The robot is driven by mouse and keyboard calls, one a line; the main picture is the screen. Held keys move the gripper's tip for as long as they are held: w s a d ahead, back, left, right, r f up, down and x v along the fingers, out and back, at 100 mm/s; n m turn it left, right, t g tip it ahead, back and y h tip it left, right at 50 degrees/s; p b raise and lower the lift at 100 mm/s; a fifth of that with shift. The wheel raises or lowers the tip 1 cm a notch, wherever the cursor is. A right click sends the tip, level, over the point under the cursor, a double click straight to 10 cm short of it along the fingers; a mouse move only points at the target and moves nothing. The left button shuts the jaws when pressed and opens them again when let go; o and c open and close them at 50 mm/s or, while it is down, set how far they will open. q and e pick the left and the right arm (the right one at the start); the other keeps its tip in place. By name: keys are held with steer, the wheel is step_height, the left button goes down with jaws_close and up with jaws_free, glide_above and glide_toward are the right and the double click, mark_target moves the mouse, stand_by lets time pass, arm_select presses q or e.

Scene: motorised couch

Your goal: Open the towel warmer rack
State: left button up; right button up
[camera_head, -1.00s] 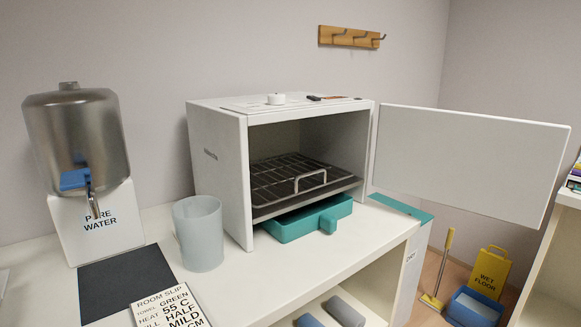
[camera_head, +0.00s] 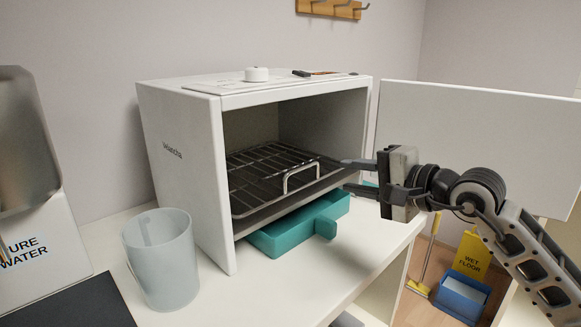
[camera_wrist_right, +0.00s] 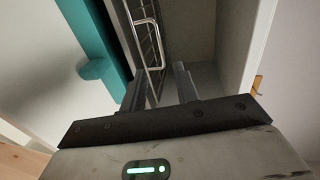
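The white towel warmer (camera_head: 182,160) stands on the counter with its door (camera_head: 480,130) swung wide open to the right. Inside is a dark wire rack (camera_head: 262,175) with a silver loop handle (camera_head: 299,172) at its front. My right gripper (camera_head: 346,177) is open and empty, to the right of the handle and in front of the warmer's opening. In the right wrist view the rack handle (camera_wrist_right: 154,62) shows just beyond and left of the two spread fingers (camera_wrist_right: 160,88). My left gripper is not in view.
A teal tray (camera_head: 290,232) with a front tab sits under the rack. A translucent cup (camera_head: 162,258) stands left of the warmer, beside a water dispenser (camera_head: 25,165). A yellow wet floor sign (camera_head: 472,255) is on the floor at right.

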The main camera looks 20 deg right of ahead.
mark_target(302, 170)
steer(key=p+x, duration=0.3)
steer(key=x, duration=1.2)
steer(key=shift+w+a+f, duration=0.15)
steer(key=shift+w+f, duration=0.05)
steer(key=shift+c, duration=0.3)
jaws_close()
